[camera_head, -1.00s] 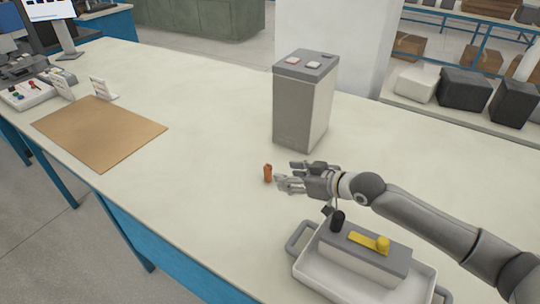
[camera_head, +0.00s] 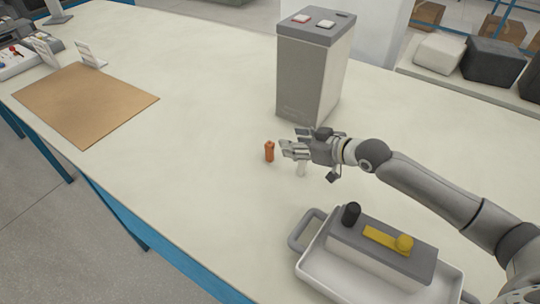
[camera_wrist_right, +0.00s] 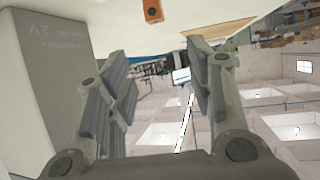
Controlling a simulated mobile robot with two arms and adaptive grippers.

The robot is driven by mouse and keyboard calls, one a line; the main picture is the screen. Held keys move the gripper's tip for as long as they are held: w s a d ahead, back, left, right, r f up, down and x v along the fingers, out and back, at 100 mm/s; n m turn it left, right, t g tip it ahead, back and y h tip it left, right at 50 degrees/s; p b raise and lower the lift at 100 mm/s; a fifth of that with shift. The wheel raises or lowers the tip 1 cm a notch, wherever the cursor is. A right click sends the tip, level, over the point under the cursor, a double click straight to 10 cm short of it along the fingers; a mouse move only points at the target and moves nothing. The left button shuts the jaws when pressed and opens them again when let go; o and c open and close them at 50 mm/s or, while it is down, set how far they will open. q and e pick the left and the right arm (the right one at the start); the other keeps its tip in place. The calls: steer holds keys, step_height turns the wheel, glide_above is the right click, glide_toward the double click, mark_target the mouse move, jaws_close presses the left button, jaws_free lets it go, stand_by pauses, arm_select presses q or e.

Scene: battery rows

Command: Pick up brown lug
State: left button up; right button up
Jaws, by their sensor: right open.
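The brown lug (camera_head: 269,151) is a small orange-brown piece standing on the pale tabletop, left of my right gripper. It also shows at the top of the right wrist view (camera_wrist_right: 153,11), beyond the fingers and between their lines. My right gripper (camera_head: 287,149) is open and empty, its fingertips pointing at the lug with a small gap between. In the right wrist view the two fingers (camera_wrist_right: 163,75) are spread apart with nothing between them. My left gripper is in neither view.
A tall grey battery cell (camera_head: 305,75) stands behind the gripper, close on its far side. A white tray (camera_head: 312,273) holds a grey block (camera_head: 375,260) with a black knob and yellow bar. A brown mat (camera_head: 85,103) lies at left. The table between mat and lug is clear.

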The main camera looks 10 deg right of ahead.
mark_target(271, 144)
steer(key=w+a+f, duration=0.1)
steer(key=f, duration=0.1)
steer(key=w+f+b, duration=0.1)
steer(key=w, duration=0.1)
steer(key=w+a+f+b, duration=0.1)
steer(key=f, duration=0.1)
steer(key=shift+w+a+f, duration=0.25)
steer(key=shift+a+f, duration=0.05)
steer(key=shift+p+x, duration=0.35)
steer(key=shift+x, duration=2.35)
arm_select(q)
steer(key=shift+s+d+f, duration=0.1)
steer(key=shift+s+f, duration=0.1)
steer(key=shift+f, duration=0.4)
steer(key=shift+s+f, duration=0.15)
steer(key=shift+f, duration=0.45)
arm_select(e)
steer(key=shift+a+r, duration=0.1)
jaws_close()
